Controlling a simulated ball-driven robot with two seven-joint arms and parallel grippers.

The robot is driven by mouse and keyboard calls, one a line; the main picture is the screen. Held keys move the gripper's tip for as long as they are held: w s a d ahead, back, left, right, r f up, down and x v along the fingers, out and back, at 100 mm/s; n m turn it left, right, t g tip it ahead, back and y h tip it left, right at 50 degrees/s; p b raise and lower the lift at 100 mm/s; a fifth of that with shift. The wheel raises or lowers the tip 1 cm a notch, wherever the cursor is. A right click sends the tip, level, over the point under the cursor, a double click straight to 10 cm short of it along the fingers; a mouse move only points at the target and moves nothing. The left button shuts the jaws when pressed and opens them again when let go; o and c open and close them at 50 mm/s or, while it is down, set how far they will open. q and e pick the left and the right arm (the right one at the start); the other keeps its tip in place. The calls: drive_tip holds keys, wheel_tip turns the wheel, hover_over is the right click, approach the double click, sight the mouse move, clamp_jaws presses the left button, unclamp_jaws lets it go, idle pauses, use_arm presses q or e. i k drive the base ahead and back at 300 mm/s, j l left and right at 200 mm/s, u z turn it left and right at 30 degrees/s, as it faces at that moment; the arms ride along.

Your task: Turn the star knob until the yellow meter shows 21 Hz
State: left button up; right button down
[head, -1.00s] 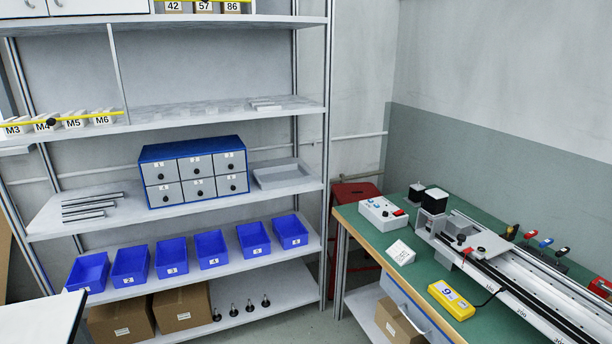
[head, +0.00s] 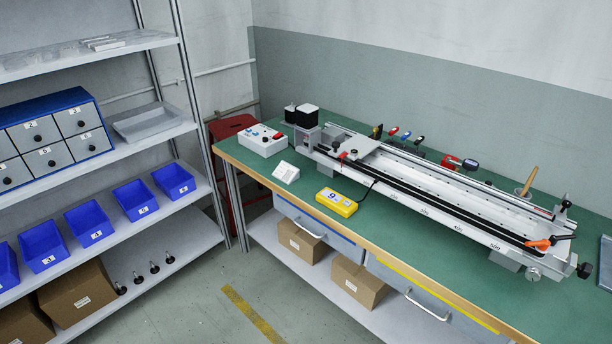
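The yellow meter (head: 346,209) lies on the green bench top in front of the gantry rail, with a dark cable running from it toward the gantry. Its pale display carries a dark figure that looks like a 9, but it is too small to read surely. A dark knob (head: 584,270) sits at the right end of the gantry (head: 430,190); its outline may be the star knob, but I cannot tell its shape. Neither of my grippers shows in the head view.
A control box (head: 262,140) and a small white card (head: 286,173) stand on the bench's left part. An orange-handled lever (head: 545,243) is near the gantry's right end. A shelf with blue bins (head: 135,199) stands left. Open floor (head: 215,315) lies before the bench.

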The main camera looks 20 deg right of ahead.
sight(584, 270)
drive_tip(key=z, duration=1.2)
